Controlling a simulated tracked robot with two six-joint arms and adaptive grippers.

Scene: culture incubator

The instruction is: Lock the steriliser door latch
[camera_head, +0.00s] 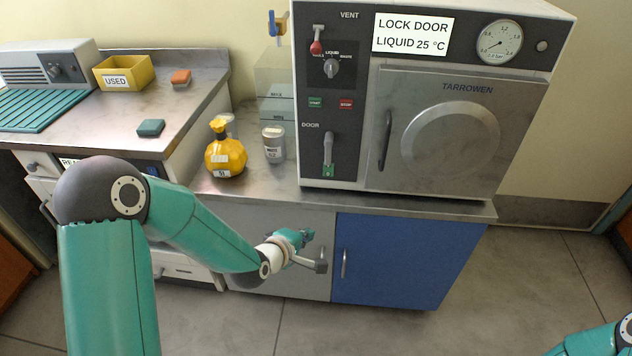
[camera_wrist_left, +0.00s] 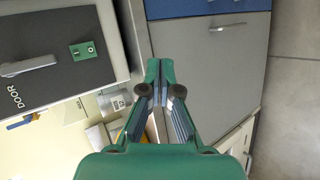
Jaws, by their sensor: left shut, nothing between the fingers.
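The steriliser (camera_head: 450,75) stands on the counter with its door (camera_head: 470,100) shut against the front. The door latch is a grey lever (camera_head: 328,147) below the word DOOR on the dark panel, pointing down at a green plate (camera_head: 328,171). In the left wrist view the lever (camera_wrist_left: 28,66) and green plate (camera_wrist_left: 83,50) show at the left. My left gripper (camera_head: 308,234) is shut and empty, below the counter edge in front of the grey cabinet door, apart from the latch. Its closed fingertips (camera_wrist_left: 160,70) show in the wrist view. My right gripper is out of view.
The counter's front edge (camera_head: 400,208) juts above the grey and blue cabinet doors (camera_head: 400,260). A sign reads LOCK DOOR (camera_head: 412,34). Open floor lies in front.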

